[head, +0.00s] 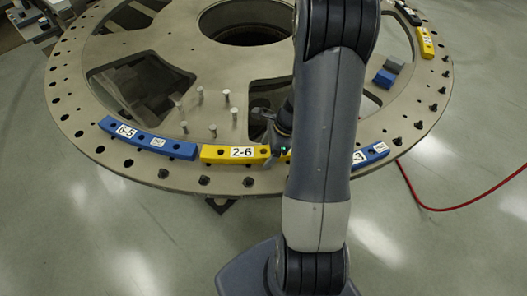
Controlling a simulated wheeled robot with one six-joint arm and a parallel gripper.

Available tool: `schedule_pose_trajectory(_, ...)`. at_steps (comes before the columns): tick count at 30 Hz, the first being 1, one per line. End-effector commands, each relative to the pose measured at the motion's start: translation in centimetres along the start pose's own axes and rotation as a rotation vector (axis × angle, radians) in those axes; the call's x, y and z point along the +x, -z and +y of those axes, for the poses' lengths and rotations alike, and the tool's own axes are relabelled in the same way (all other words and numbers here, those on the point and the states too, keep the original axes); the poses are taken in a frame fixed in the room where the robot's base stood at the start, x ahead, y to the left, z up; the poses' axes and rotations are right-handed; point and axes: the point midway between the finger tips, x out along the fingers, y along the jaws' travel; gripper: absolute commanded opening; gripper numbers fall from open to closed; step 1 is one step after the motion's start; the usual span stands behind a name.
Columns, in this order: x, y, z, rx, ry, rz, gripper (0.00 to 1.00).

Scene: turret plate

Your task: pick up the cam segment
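Several cam segments lie along the rim of the round turret plate (110,58). A blue segment (185,150) labelled "G-5" is at the front left. A yellow segment (213,154) labelled "2-6" sits beside it at the front. Another blue segment (373,154), its label ending in "3", is partly hidden behind my arm. A yellow segment (426,42) is at the far right rim. My gripper (269,140) is at the right end of the yellow "2-6" segment, partly hidden by my arm. I cannot tell whether its fingers touch or hold the segment.
Several upright pins (226,96) stand on the plate just left of my gripper. A blue-and-grey block (386,76) sits at the right. The plate has large openings and rim holes. A red cable (460,204) lies on the floor at the right.

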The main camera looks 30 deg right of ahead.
Motion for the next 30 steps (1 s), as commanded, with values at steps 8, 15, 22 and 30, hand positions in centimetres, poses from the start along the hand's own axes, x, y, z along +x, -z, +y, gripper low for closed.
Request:
schedule_pose_trajectory(8, -0.03, 0.0, -0.01, 0.0, 0.0, 0.0, 0.48)
schedule_pose_trajectory(15, -0.04, 0.0, -0.01, 0.0, 0.0, 0.0, 0.28)
schedule_pose_trajectory(22, -0.04, 0.0, -0.01, 0.0, 0.0, 0.0, 0.09)
schedule_pose_trajectory(30, -0.16, -0.06, -0.06, -0.001, 0.002, 0.0, 0.06)
